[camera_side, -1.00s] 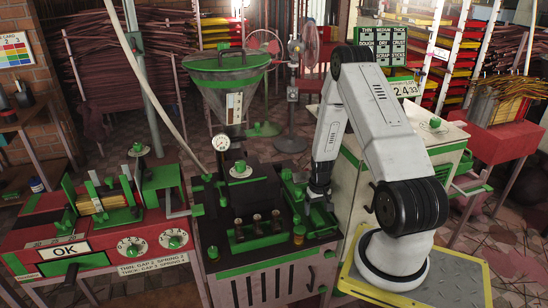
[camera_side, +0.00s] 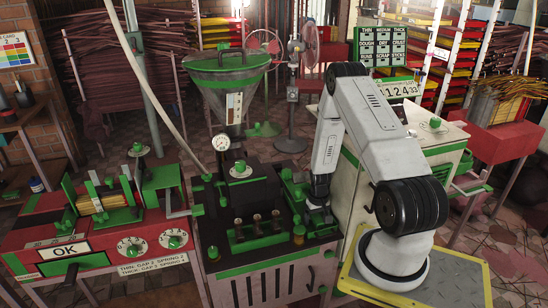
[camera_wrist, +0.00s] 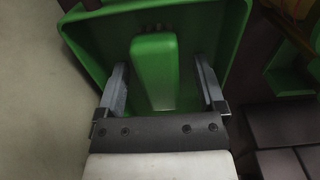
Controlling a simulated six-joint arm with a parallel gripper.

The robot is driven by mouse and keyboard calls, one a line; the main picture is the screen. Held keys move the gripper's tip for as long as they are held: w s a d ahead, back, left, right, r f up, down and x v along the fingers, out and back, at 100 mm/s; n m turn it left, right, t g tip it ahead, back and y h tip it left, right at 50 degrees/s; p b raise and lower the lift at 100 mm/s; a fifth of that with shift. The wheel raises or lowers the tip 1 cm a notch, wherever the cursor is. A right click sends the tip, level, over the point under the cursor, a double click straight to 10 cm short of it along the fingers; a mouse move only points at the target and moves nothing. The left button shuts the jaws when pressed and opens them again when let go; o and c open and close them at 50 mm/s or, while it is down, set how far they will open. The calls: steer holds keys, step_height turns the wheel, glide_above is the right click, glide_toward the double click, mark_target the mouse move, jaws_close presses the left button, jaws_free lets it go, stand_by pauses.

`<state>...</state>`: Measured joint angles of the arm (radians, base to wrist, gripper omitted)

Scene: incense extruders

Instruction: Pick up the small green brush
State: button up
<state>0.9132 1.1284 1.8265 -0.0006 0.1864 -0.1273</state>
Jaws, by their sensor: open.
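The small green brush (camera_wrist: 154,72) lies in a green tray (camera_wrist: 222,20) in the wrist view, with dark bristles at its far end. My gripper (camera_wrist: 163,75) is open, with one finger on each side of the brush handle. Gaps show between the handle and both fingers. In the side view my gripper (camera_side: 319,203) is low at the right part of the dark-topped bench, and I cannot make out the brush there.
The green tray's raised walls stand close around my fingers. In the side view, a press with a gauge (camera_side: 221,143) and several small upright dies (camera_side: 257,221) stand left of my gripper. A white cabinet (camera_side: 350,190) is close on the right.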

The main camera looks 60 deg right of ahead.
jaws_close()
steer(key=shift+r, duration=0.2)
steer(key=shift+r, duration=0.8)
steer(key=s+a+r, duration=0.9)
steer(key=s+r, duration=0.1)
steer(key=r, duration=0.1)
steer(key=shift+s+a, duration=0.15)
steer(key=shift+s, duration=0.1)
